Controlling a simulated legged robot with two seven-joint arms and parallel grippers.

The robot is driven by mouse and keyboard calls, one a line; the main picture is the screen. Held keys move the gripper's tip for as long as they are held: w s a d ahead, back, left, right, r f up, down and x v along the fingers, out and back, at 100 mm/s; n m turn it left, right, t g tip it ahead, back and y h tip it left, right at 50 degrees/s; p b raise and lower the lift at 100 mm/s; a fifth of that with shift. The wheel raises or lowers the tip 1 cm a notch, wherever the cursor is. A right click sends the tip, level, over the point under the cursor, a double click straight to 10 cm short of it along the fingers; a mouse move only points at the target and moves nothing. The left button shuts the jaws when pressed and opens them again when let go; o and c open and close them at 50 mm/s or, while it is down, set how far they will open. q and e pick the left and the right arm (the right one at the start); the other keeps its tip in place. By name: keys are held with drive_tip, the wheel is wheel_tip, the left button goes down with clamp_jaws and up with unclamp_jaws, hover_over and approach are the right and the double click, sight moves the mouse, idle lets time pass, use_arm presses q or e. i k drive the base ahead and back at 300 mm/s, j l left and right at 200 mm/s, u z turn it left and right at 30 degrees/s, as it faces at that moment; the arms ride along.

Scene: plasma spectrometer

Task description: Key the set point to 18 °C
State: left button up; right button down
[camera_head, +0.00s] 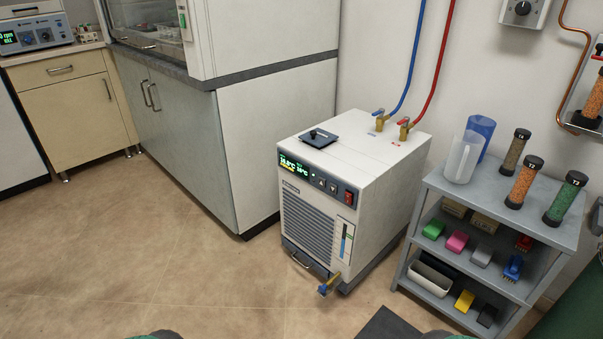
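A white chiller box (342,190) stands on the floor in the middle of the camera_head view. Its dark control panel (316,180) slopes along the upper front edge. A display (293,165) with green digits and a yellow line is lit at the panel's left; the digits are too small to read surely. Small up and down arrow buttons (327,184) sit right of the display. A red switch (348,197) is at the panel's right end. Neither gripper can be seen; only small teal parts, perhaps mine, show at the bottom edge.
A cabinet (278,136) stands behind left. A brass drain valve (328,286) sticks out low in front. Floor at left is clear.

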sight(322, 182)
drive_tip(key=i+j+z, duration=0.35)
drive_tip(key=j, duration=0.25)
drive_tip(key=i+j+z, duration=0.35)
drive_tip(key=j, duration=0.35)
drive_tip(key=i+j+z, duration=0.2)
drive_tip(key=j, duration=0.2)
